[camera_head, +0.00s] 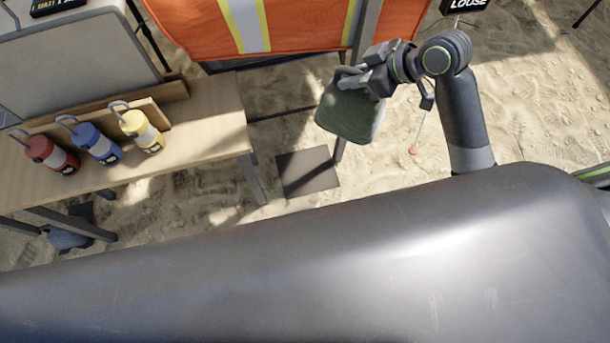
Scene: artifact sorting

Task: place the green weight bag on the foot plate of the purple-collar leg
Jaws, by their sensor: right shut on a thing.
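The green weight bag (350,113) hangs in the air from my right gripper (366,79), which is shut on its top. A dark square foot plate (307,173) lies flat on the sand below and to the left of the bag, apart from it. A grey leg (364,35) runs down behind the bag, and its lower end shows near the plate's right edge. No purple collar shows on it; part of the leg is hidden by the bag and gripper. My left gripper is out of view.
A wooden table (215,120) at the left holds red (50,155), blue (95,144) and yellow (142,131) canisters. An orange panel (290,25) hangs behind. A blue-grey bag (67,238) lies under the table. Open sand surrounds the plate.

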